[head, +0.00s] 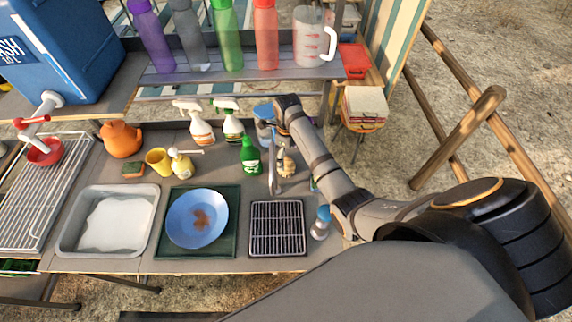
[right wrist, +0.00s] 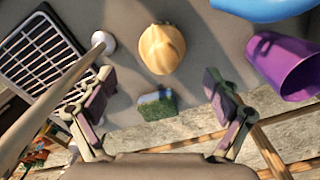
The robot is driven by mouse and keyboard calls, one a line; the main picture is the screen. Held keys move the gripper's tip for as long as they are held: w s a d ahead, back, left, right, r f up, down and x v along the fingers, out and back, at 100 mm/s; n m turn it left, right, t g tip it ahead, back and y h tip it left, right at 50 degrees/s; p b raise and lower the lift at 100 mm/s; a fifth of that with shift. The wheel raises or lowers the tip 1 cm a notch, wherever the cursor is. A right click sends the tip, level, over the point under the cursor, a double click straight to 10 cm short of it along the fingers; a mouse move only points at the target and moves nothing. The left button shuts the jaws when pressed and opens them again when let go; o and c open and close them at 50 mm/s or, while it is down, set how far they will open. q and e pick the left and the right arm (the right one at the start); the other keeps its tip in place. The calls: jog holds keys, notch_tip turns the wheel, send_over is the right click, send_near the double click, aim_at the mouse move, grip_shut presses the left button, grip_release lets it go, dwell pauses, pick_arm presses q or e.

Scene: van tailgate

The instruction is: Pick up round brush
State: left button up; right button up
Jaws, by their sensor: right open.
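The round brush (right wrist: 162,48) shows in the right wrist view as a rounded, ribbed, yellow-tan thing on the grey counter. In the head view a tan shape (head: 287,163) by the right arm looks like it, partly hard to make out. My right gripper (right wrist: 157,78) is open and empty. Its fingers stand apart on either side, with the brush past the fingertips, roughly centred between them and not touched. In the head view my right arm reaches to the back of the counter, and the fingers are not clear there. My left gripper is not in view.
A green and blue sponge (right wrist: 157,105) lies near the counter edge beside the brush. A pole with a white end (right wrist: 103,42) rises near the black rack (head: 277,228). A green bottle (head: 250,157) stands left of the brush.

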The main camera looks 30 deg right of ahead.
aim_at(287, 166)
jog(key=f, duration=0.2)
jog(key=shift+w+f, duration=0.25)
jog(key=shift+f, duration=0.1)
notch_tip(287, 166, down, 4)
jog(key=shift+r+p, duration=0.1)
jog(key=shift+p, duration=0.6)
jog(key=shift+f, duration=0.45)
jog(key=c, duration=1.3)
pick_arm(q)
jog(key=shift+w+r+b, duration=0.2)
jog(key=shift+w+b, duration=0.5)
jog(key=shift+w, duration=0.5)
pick_arm(e)
jog(key=shift+o, duration=0.2)
notch_tip(287, 166, up, 10)
jog(key=shift+r, duration=0.1)
